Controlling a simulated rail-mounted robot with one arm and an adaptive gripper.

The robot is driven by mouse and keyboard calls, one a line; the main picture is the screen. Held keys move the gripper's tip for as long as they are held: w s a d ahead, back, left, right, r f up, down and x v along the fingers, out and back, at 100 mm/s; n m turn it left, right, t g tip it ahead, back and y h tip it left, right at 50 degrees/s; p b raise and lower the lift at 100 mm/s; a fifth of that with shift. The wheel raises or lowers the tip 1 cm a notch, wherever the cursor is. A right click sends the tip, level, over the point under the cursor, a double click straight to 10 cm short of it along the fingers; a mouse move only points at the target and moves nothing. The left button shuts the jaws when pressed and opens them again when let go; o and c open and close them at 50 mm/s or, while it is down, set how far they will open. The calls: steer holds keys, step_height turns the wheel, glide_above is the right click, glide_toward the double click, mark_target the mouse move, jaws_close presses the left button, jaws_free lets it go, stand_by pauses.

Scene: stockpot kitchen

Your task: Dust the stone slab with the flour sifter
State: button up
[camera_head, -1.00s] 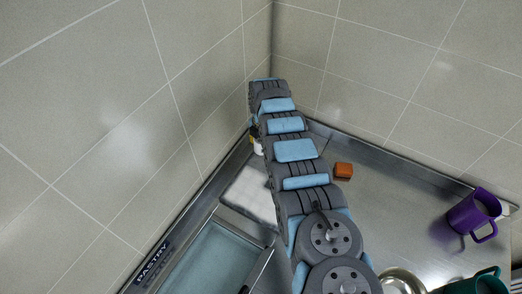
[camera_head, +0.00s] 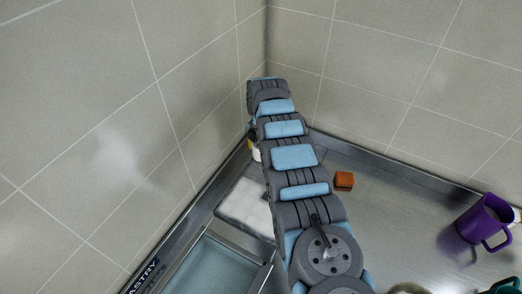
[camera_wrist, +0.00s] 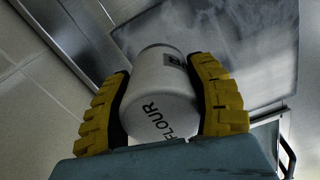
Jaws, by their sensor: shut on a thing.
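The flour sifter (camera_wrist: 160,95) is a pale cylinder marked FLOUR, seen in the wrist view. My gripper (camera_wrist: 163,68) is shut on it, with a yellow ridged finger on each side. The stone slab (camera_wrist: 262,62) shows beyond the sifter, grey with whitish, cloudy patches over it. In the head view the slab (camera_head: 246,208) looks pale and lies near the left wall, its right side partly hidden by my arm. There, only a small bit of yellow and white shows beside my arm above the slab's far end.
A blue-grey tray or recess (camera_head: 215,268) lies in front of the slab. An orange block (camera_head: 344,180) and a purple mug (camera_head: 484,222) stand to the right on the steel counter. Tiled walls meet behind my arm. The counter between block and mug is clear.

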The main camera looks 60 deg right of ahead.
mark_target(257, 161)
steer(key=shift+a+r+p, duration=0.25)
steer(key=shift+r+p, duration=0.15)
steer(key=shift+p, duration=0.7)
steer(key=a+p, duration=0.1)
steer(key=p, duration=0.4)
steer(key=shift+w+a, duration=0.1)
steer(key=shift+a, duration=0.2)
steer(key=shift+a+p, duration=0.2)
steer(key=shift+p, duration=0.5)
steer(key=shift+a+f+p, duration=0.25)
steer(key=shift+f+p, duration=0.05)
steer(key=shift+d+f+b, duration=0.15)
steer(key=shift+b, duration=0.25)
